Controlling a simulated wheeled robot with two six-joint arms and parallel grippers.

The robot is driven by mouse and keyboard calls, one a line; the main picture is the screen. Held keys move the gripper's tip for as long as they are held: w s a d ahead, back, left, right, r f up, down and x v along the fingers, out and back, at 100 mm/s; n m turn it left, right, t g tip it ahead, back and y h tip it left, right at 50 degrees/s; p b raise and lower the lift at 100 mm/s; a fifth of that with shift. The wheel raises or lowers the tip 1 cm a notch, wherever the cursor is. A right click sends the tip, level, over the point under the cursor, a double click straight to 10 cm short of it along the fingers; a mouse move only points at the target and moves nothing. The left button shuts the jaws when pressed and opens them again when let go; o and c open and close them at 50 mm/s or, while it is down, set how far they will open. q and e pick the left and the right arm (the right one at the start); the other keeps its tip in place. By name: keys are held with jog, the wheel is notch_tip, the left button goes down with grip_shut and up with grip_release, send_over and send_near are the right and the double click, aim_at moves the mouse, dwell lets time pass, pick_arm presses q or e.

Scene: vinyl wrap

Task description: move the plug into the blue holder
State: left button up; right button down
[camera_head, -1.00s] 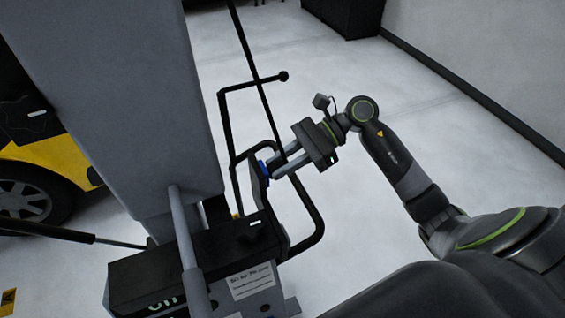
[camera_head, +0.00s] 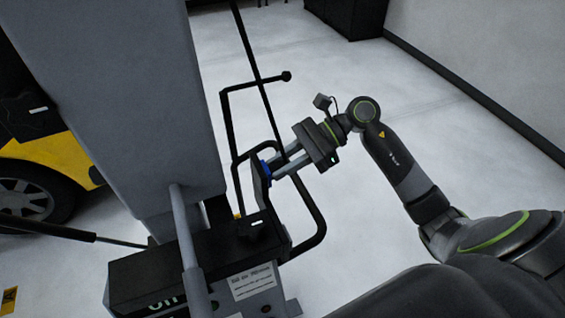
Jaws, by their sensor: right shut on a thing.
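My right gripper (camera_head: 276,171) reaches in from the right, with its fingers at the side of the dark machine. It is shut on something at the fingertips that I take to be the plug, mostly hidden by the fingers. A small blue part (camera_head: 265,168), which may be the blue holder, shows right at the fingertips, against a dark upright plate (camera_head: 258,184). I cannot tell whether the plug is inside the blue part or only against it. My left gripper is not in view.
A black bent-tube frame (camera_head: 322,222) surrounds the gripper's fingers, and a thin black rod (camera_head: 253,62) rises behind them. A large grey panel (camera_head: 115,95) stands at left, beside a yellow vehicle (camera_head: 45,150). Open floor (camera_head: 400,110) lies to the right.

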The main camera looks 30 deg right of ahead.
jog(key=shift+b, duration=0.5)
dwell(1.2)
dwell(0.5)
jog(key=c, duration=1.1)
grip_release()
jog(key=shift+c, duration=0.2)
jog(key=shift+a, duration=0.15)
jog(key=shift+w, duration=0.1)
